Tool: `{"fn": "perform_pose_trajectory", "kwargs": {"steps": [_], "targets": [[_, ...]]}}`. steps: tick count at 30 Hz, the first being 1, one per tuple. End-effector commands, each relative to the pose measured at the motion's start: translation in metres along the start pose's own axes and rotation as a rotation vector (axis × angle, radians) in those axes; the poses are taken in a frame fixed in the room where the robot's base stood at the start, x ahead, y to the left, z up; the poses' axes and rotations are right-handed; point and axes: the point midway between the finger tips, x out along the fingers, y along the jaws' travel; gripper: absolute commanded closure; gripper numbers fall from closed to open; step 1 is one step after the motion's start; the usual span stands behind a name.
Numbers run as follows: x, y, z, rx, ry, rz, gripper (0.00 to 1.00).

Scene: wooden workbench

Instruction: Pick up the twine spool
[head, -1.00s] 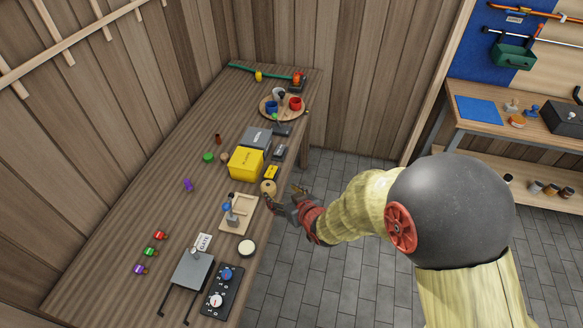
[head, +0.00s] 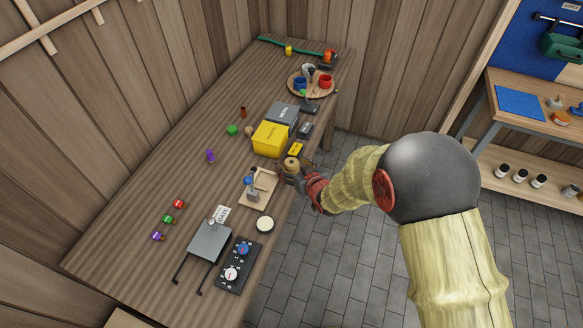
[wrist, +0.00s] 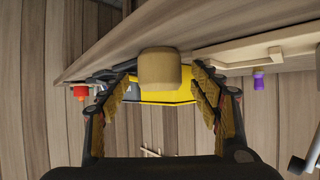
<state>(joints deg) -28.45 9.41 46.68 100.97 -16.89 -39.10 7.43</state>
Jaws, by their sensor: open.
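The twine spool (head: 292,163) is a small tan cylinder near the right edge of the workbench, just in front of the yellow bin. In the wrist view the spool (wrist: 159,68) sits centred between the fingertips, with a gap showing on each side. My gripper (head: 293,172) is open at the bench edge, its fingers on either side of the spool. In the wrist view my gripper (wrist: 161,76) has its fingers spread wide, with ridged yellow-brown pads. The head view does not show clearly how far the fingers reach past the spool.
A round white-topped tin (head: 265,224) is nearer. Floor (head: 330,265) is open right of the bench.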

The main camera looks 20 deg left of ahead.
Motion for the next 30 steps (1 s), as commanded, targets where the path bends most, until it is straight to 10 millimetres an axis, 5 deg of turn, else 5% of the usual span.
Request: {"fn": "perform_pose_trajectory", "kwargs": {"steps": [30], "targets": [[-0.0007,0.0,-0.0005,0.0,0.001,0.0,0.85]]}}
